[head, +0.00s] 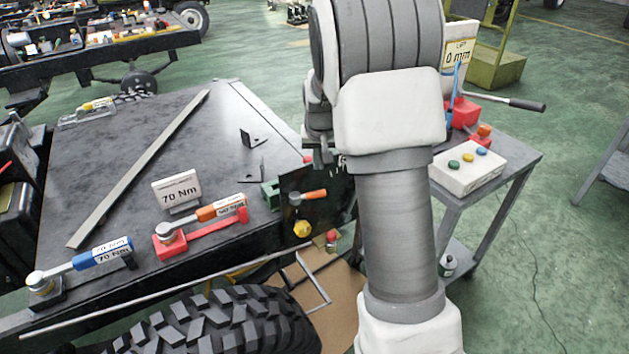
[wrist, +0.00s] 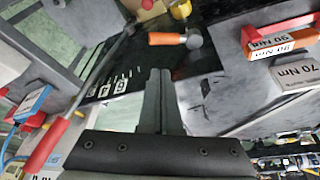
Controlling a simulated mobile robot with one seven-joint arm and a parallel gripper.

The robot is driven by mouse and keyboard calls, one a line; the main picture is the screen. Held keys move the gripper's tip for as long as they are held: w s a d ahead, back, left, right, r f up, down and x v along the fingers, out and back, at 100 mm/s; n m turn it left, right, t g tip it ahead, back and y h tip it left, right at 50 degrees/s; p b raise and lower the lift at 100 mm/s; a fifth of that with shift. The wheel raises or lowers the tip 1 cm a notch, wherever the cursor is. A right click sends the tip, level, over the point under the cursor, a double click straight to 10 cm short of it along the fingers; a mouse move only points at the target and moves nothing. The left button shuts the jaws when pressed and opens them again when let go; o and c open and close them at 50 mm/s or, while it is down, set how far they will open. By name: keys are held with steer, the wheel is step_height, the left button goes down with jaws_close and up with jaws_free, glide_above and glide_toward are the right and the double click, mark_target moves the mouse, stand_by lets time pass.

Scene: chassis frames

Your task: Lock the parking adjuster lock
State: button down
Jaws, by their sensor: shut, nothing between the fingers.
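A small lever with an orange handle (head: 309,195) sits on a dark upright panel (head: 341,206) at the table's end in the head view. In the wrist view, the orange handle (wrist: 166,39) ends in a grey knob at its right. I cannot tell for sure whether this is the parking adjuster lock. A yellow knob (head: 302,228) is below it. My gripper (wrist: 159,75) is shut and empty, pointing toward the panel with its tips short of the orange handle in the picture. In the head view my arm hides part of the panel.
A long grey lever with a red grip (wrist: 46,144) slants at the wrist view's left. A tyre (head: 205,325) is in front; a side cart (head: 515,160) stands right.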

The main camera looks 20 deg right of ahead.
mark_target(312, 197)
steer(key=shift+f, duration=0.1)
steer(key=b+x, duration=0.1)
steer(key=x, duration=0.8)
steer(key=shift+f, duration=0.35)
steer(key=shift+s+m+h, duration=0.3)
steer(key=shift+m, duration=0.5)
steer(key=m+p, duration=0.1)
steer(key=s+a+m+h+p, duration=0.1)
steer(key=m, duration=0.1)
steer(key=s+m+g, duration=0.1)
steer(key=shift+s+a+r+m+p, duration=0.15)
steer(key=shift+s+a+m+p, duration=0.1)
steer(key=shift+m+p, duration=0.15)
steer(key=m, duration=0.1)
steer(key=s+a+m+g+p, duration=0.1)
steer(key=m, duration=0.1)
steer(key=m+h+p, duration=0.1)
steer(key=shift+s+a+g, duration=0.3)
steer(key=shift+a, duration=0.05)
steer(key=shift+s+a, duration=0.1)
steer(key=shift+a, duration=0.2)
